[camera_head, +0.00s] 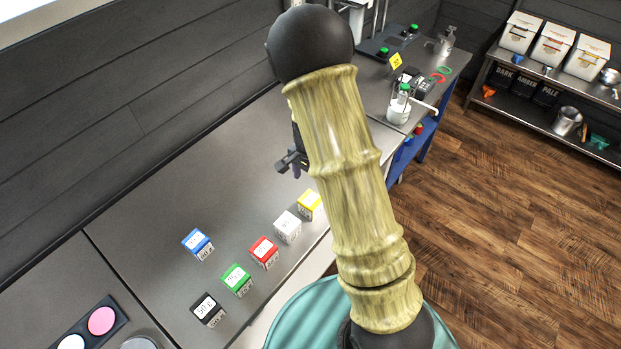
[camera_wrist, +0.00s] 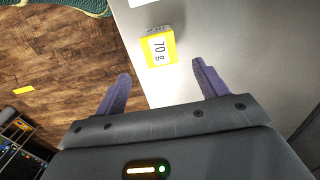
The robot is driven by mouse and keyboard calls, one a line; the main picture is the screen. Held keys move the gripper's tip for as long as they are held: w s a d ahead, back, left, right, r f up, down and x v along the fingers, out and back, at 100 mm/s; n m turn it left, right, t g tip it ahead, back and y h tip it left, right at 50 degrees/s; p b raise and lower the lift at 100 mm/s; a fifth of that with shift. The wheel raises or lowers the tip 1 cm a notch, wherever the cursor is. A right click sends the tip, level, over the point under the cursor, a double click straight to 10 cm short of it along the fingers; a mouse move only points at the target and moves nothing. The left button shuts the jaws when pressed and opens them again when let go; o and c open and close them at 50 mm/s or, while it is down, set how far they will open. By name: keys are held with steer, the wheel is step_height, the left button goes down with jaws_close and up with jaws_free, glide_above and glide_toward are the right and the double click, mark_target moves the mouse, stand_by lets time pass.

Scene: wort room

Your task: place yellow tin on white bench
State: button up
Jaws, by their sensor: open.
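The yellow tin (camera_head: 309,205) is a small box with a white label, at the right end of a group of tins on the grey bench top. In the wrist view the yellow tin (camera_wrist: 159,47) shows a label reading 70 g and stands near the bench edge. My gripper (camera_wrist: 160,85) is open and empty, with the tin beyond its fingertips and between their lines. In the head view my gripper (camera_head: 292,162) is partly hidden by my arm, above the bench. I cannot tell which surface is the white bench.
White (camera_head: 287,226), red (camera_head: 264,252), green (camera_head: 236,280), blue (camera_head: 197,243) and black (camera_head: 208,310) tins stand nearby on the grey bench (camera_head: 150,210). A bottle (camera_head: 399,106) stands farther along. A shelf with white bins (camera_head: 552,45) is at the back right. Wooden floor lies right.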

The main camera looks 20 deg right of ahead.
steer(key=s+r+n+t, duration=0.2)
steer(key=s+r+n, duration=0.8)
steer(key=s+r, duration=0.3)
steer(key=shift+s+r+n+t, duration=0.3)
steer(key=shift+s+r+n, duration=0.1)
steer(key=shift+s, duration=0.35)
steer(key=shift+f, duration=0.15)
